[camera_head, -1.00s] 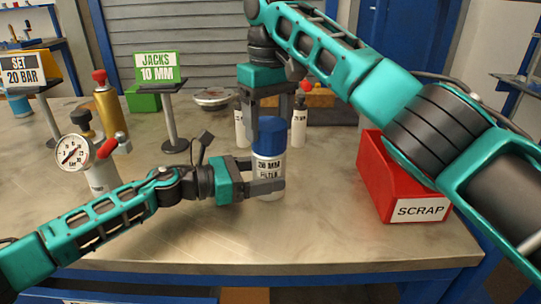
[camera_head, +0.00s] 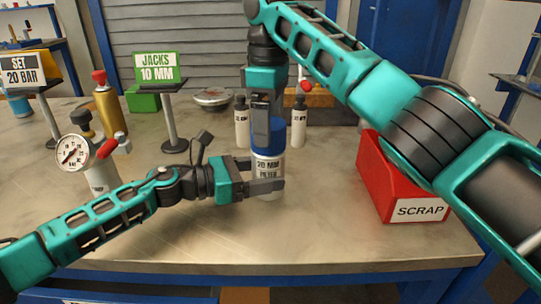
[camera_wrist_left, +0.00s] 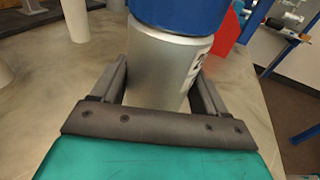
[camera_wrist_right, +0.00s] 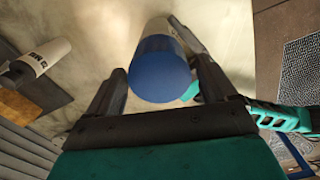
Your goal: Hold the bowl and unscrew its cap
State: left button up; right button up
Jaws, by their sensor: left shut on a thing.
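The bowl (camera_head: 268,166) is a white-silver cylinder labelled "20 MM FILTER", upright above the bench near the middle. It also shows in the left wrist view (camera_wrist_left: 165,72). Its blue cap (camera_head: 268,134) is on top; in the right wrist view, the cap (camera_wrist_right: 160,70) faces me. My left gripper (camera_head: 268,187) is shut around the lower part of the bowl from the left. My right gripper (camera_head: 262,112) points down from above, with one finger on either side of the cap (camera_wrist_right: 160,70). Its fingers look slightly apart from the cap. The far finger is hidden in the head view.
A red SCRAP bin (camera_head: 402,190) stands to the right. Two small white bottles (camera_head: 242,125) (camera_head: 299,125) stand behind the bowl. A pressure gauge (camera_head: 73,152), a gold bottle (camera_head: 107,108) and a green JACKS sign (camera_head: 156,67) are at left. The front bench is clear.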

jog(key=shift+o, duration=0.4)
jog(key=m, duration=0.4)
jog(key=shift+a, duration=0.1)
pick_arm(q)
jog(key=shift+s, duration=0.1)
pick_arm(e)
jog(key=m, duration=1.3)
